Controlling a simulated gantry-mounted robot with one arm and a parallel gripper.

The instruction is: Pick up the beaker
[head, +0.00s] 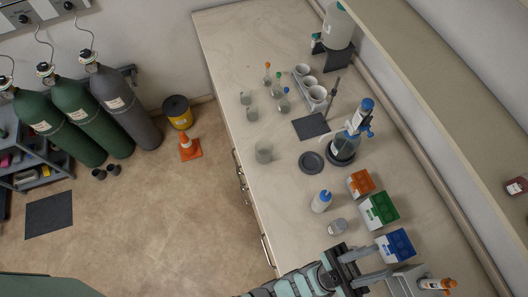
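A clear glass beaker (263,152) stands upright near the left edge of the pale bench (290,210). Another short clear glass vessel (337,227) stands nearer, below the white wash bottle (321,201); I cannot tell its exact type. My gripper (382,262) is at the bottom right over the bench, its two fingers apart and pointing right. Nothing shows between the fingers. It is well away from the beaker and closer to the short glass vessel.
Orange, green (380,211) and blue (396,246) boxes line the right side. A flask with a blue-topped bottle (346,146), a dark round plate (311,162) and a cup rack stand farther back. Small glass vessels (252,114) stand beyond the beaker. Bench surface around the beaker is clear.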

